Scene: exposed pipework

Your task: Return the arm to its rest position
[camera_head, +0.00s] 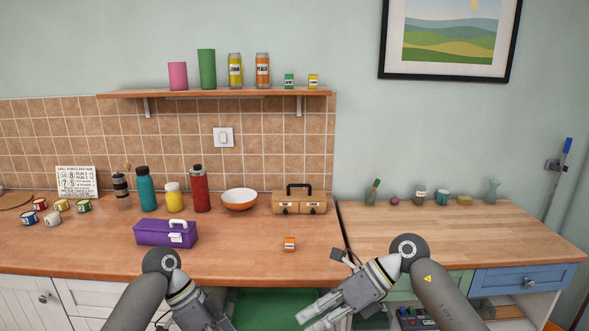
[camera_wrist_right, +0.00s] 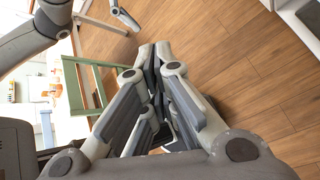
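My right arm comes in at the bottom right of the head view, bent at a dark round joint. My right gripper (camera_head: 312,316) points down and left, in front of the counter's front edge. In the right wrist view its fingers (camera_wrist_right: 154,52) come together at the tips with nothing visible between them, above a wooden floor. My left arm comes in at the bottom left of the head view. My left gripper (camera_head: 222,324) is low in front of the counter and partly cut off by the bottom edge, so its fingertips are hard to make out.
The wooden counter (camera_head: 100,252) holds a purple box (camera_head: 165,234), a small orange can (camera_head: 289,244), a tan toolbox (camera_head: 300,204), a bowl (camera_head: 240,200) and several bottles. The right counter (camera_head: 450,232) is mostly clear. A green surface (camera_head: 265,308) lies below, between the grippers.

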